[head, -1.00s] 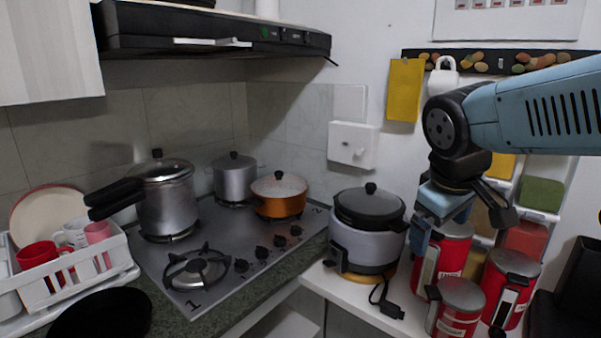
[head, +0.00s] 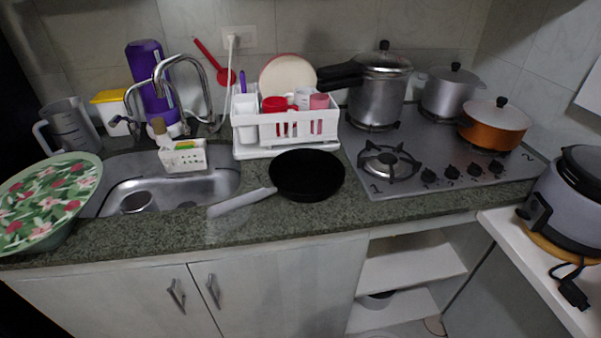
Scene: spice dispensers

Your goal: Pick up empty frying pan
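The empty frying pan (head: 307,174) is black and round with a pale grey handle (head: 242,202). It rests on the dark green speckled counter (head: 330,218), between the sink and the stove. Its handle points left and slightly toward the counter's front edge. Nothing shows inside the pan. My gripper is out of view now, so its state is hidden.
A white dish rack (head: 285,128) with cups and a plate stands just behind the pan. The stove (head: 420,150), with several pots, is at the right. The sink (head: 150,185) is at the left, beside a floral tray (head: 48,195). The counter's front strip is clear.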

